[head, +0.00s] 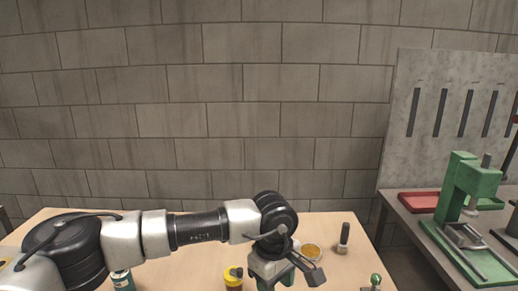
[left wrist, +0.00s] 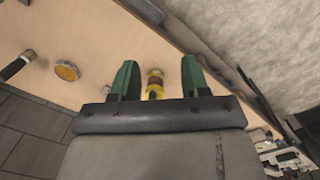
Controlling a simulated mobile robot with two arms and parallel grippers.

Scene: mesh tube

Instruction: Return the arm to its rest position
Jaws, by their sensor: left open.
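My left arm (head: 200,227) reaches in from the left across the table, bent down at the wrist. My left gripper (left wrist: 160,78) is open in the left wrist view, with its two green fingers apart. It shows only partly at the bottom edge of the head view. A yellow and brown jar (left wrist: 155,84) appears between the fingers in the left wrist view, beyond them on the table; I see no contact. The yellow jar (head: 233,279) stands left of the gripper in the head view. My right gripper is not in view.
On the wooden table (head: 330,222) are a round yellow-topped dish (head: 311,251), a dark cylinder (head: 343,238), a teal can (head: 122,281) and a green-knobbed item (head: 375,282). A block wall (head: 250,110) stands behind. A green press (head: 466,190) and red tray (head: 419,202) sit on a right-hand bench.

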